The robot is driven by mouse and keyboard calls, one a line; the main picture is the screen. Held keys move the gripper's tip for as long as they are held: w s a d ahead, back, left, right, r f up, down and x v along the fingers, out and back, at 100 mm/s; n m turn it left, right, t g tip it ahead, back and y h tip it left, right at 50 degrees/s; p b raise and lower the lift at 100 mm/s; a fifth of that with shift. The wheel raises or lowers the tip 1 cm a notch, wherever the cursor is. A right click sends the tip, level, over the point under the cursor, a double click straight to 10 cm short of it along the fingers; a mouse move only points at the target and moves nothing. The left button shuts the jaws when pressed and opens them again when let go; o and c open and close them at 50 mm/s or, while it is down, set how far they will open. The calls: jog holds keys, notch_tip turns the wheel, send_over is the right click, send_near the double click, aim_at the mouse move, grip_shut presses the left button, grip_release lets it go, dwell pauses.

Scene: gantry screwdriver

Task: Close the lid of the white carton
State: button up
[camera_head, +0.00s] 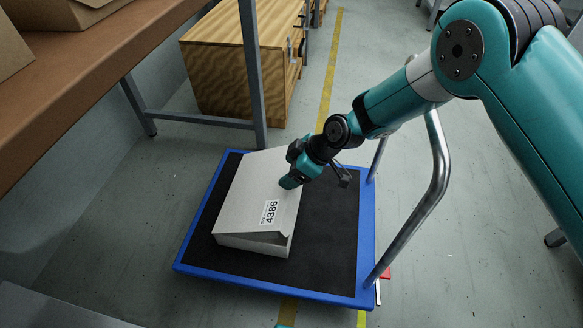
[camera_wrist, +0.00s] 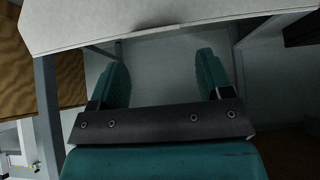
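The white carton (camera_head: 250,200) lies on a blue-edged cart, with a label reading 4386 on its lid (camera_head: 240,190). The lid lies over the box at a slight tilt, and a dark gap shows under its near edge. My gripper (camera_head: 290,183) is at the right side of the lid; I cannot tell whether it touches it. In the wrist view my gripper (camera_wrist: 158,62) has its two fingers apart with nothing between them. A pale panel edge, seemingly the lid (camera_wrist: 150,22), crosses the top of that view, just beyond the fingertips.
The cart (camera_head: 335,235) has a black mat and a metal handle (camera_head: 425,205) on its right. A brown-topped bench (camera_head: 90,85) with grey legs stands at left. A wooden cabinet (camera_head: 235,70) is behind. The floor right of the cart is mostly clear.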

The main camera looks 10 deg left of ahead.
notch_tip(320, 180, up, 20)
jog(key=p, duration=0.7)
jog(key=shift+p, duration=0.3)
jog(key=shift+r, duration=0.15)
jog(key=s+d+r+m+h, duration=0.1)
jog(key=s+d+r+m, duration=0.3)
jog(key=s+d+r, duration=0.35)
jog(key=s+d+r+m+h, duration=0.1)
jog(key=s+d+r+m, duration=0.35)
jog(key=d+r, duration=0.55)
jog(key=s+d+r+m+h+p, duration=0.1)
jog(key=s+d+m+p, duration=0.15)
jog(key=s+d, duration=0.75)
notch_tip(320, 180, up, 35)
jog(key=a+p, duration=0.1)
jog(key=p, duration=3.3)
jog(key=shift+s+r+m, duration=0.15)
jog(key=shift+s+m, duration=0.15)
